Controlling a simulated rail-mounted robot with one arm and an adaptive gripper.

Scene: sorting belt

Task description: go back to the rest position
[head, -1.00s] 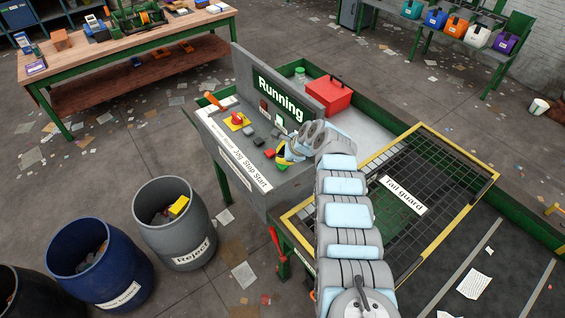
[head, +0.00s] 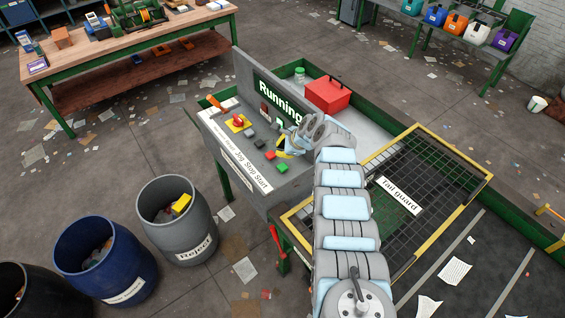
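My gripper (head: 284,150), dark with yellow parts, is over the right end of the control panel (head: 222,133), close to the red and green buttons. The head view is too small to show whether its fingers are open or shut, and I see no object in it. My arm, grey with pale blue bands, reaches up from the bottom of the picture. The green button (head: 282,169) by the word Start is uncovered.
A red box (head: 328,95) stands behind the panel. The tail guard (head: 440,158), a yellow-framed mesh, lies right of my arm over the belt (head: 470,262), which carries papers. A reject barrel (head: 210,222) and a blue barrel (head: 140,262) stand at left.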

